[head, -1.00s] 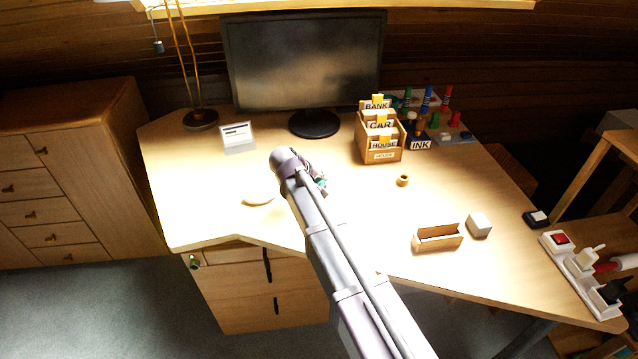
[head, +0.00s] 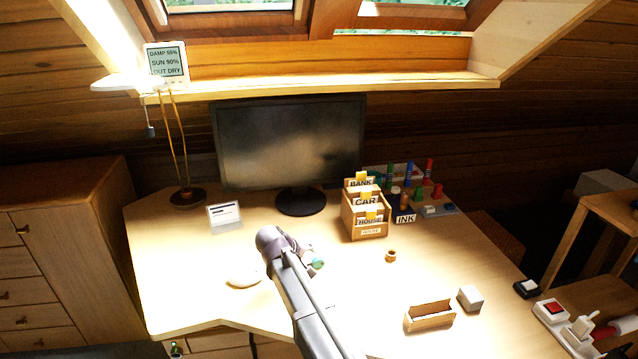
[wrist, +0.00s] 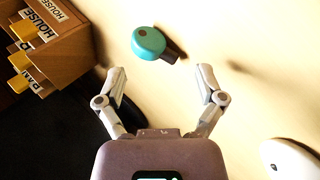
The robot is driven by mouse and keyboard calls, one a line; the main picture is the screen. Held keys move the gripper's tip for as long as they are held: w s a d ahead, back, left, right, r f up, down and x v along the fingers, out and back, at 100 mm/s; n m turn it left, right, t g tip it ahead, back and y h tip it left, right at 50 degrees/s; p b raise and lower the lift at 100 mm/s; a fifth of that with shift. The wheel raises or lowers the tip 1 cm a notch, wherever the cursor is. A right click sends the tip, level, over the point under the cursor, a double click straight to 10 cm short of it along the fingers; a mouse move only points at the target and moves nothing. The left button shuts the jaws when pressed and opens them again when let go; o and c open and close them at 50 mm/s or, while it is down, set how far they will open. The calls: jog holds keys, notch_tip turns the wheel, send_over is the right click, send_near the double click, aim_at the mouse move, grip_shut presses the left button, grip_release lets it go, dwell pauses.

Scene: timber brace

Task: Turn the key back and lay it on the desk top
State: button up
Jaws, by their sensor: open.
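A teal, round-headed piece with a short dark stem, which looks like the key (wrist: 148,42), shows in the wrist view over the pale desk top (wrist: 225,35). It appears to lie on the wood, just beyond my fingertips and touching neither. In the head view its teal head (head: 318,263) shows beside the end of my arm. My gripper (wrist: 160,78) is open and empty, its two fingers spread. In the head view my arm partly hides the fingers. A small dark fitting with a green spot (head: 176,348) sits at the desk's lower left front.
A wooden card box (head: 368,218) marked BANK, CAR and HOUSE stands right of my gripper. A white rounded object (head: 243,276) lies to the left. A monitor (head: 288,140) stands behind. A small open box (head: 430,316) and a pale block (head: 470,298) are at the right front.

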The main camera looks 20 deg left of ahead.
jog(key=w+d+r+t+h+p, duration=0.1)
jog(key=r+t+p, duration=0.3)
jog(key=r, duration=1)
jog(key=w+d+r+t+h+p, duration=0.2)
jog(key=r+t+p, duration=0.3)
jog(key=r+p, duration=0.6)
jog(key=shift+w+d+r+n+h, duration=0.15)
jog(key=shift+w+r+n+h, duration=0.3)
jog(key=shift+r, duration=1.75)
jog(key=shift+w+d, duration=0.1)
jog(key=shift+w, duration=0.05)
jog(key=s+d+f+m+g, duration=0.1)
jog(key=d+f+m+g, duration=0.3)
jog(key=d, duration=1)
jog(key=s+d+f+m+g, duration=0.1)
jog(key=d+f+m+g, duration=0.35)
jog(key=d, duration=0.95)
jog(key=s+d+f+m+g+y, duration=0.2)
jog(key=s+d+f+g+y, duration=0.1)
jog(key=s+d, duration=0.4)
jog(key=s+d+f+m+g+y, duration=0.2)
jog(key=s+d+f+g+y, duration=0.2)
jog(key=s+d+f, duration=0.2)
jog(key=s+d, duration=0.2)
jog(key=shift+d, duration=0.4)
